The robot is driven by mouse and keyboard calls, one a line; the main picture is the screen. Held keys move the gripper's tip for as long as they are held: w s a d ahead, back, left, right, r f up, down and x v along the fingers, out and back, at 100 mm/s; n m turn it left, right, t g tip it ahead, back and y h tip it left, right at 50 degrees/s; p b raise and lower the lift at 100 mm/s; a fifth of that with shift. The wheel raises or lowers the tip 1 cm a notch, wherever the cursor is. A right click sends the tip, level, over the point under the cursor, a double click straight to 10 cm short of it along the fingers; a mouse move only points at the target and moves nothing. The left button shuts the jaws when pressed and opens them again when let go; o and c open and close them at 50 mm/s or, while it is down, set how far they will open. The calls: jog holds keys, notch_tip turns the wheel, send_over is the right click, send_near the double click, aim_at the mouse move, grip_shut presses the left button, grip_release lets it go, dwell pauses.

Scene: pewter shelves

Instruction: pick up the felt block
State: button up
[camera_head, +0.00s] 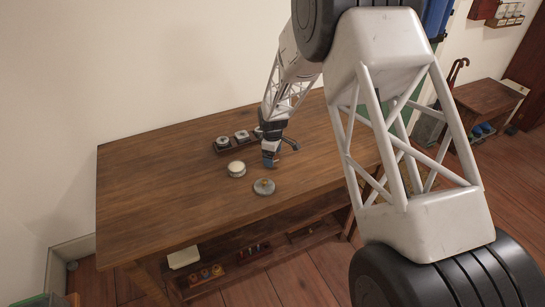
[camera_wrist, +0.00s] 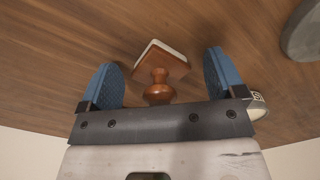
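The felt block (camera_wrist: 171,62) is a reddish-brown wooden block with a pale felt layer along its far edge and a turned round knob (camera_wrist: 158,94) on the near side. It lies on the wooden table (camera_head: 150,190). In the wrist view my gripper (camera_wrist: 160,66) is open, with one blue finger on each side of the block and knob. Gaps show on both sides, and neither finger visibly touches it. In the head view my gripper (camera_head: 280,152) is low over the table, and I cannot make out the block there.
A dark tray (camera_head: 222,150) with round metal pieces stands behind my gripper. A pale round tin (camera_head: 236,169) and a grey disc with a small knob (camera_head: 264,187) lie nearby in front. The table's left part is clear. A lower shelf holds small items.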

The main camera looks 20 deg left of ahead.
jog(key=c, duration=0.9)
jog(key=shift+c, duration=0.2)
jog(key=shift+r, duration=0.1)
jog(key=shift+r, duration=0.85)
jog(key=shift+s+d+r, duration=0.1)
jog(key=shift+r, duration=0.8)
jog(key=s+d, duration=0.2)
jog(key=s, duration=0.2)
jog(key=s+d+r, duration=0.1)
jog(key=s+d, duration=0.2)
jog(key=s, duration=0.2)
jog(key=s+d, duration=0.3)
jog(key=s, duration=0.1)
jog(key=shift+s+d+r, duration=0.15)
